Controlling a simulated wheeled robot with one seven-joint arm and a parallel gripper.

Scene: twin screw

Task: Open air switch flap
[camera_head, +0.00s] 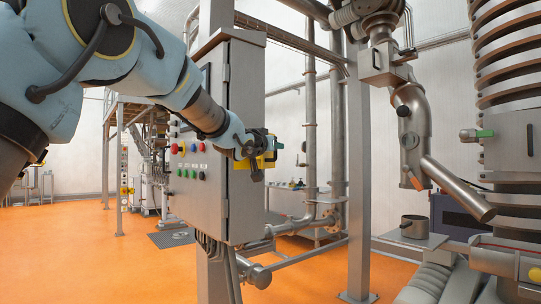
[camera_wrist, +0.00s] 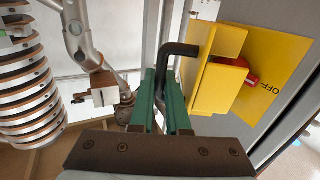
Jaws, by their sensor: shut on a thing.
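The yellow air switch housing (camera_wrist: 214,86) sits on the side of a grey control cabinet. A red switch knob (camera_wrist: 252,79) shows beside the housing, in front of a yellow plate marked OFF (camera_wrist: 277,82). My gripper (camera_wrist: 162,80), with green fingers, is shut on the black handle; the fingers hide its lower end. In the head view my gripper (camera_head: 254,147) is at the cabinet's right side, partly covering the yellow switch (camera_head: 269,158).
The grey cabinet (camera_head: 234,150) with coloured buttons stands on a post just left of my gripper. Vertical pipes (camera_head: 310,130) and a steel post (camera_head: 358,170) stand to the right. Orange floor (camera_head: 100,260) is open at the left.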

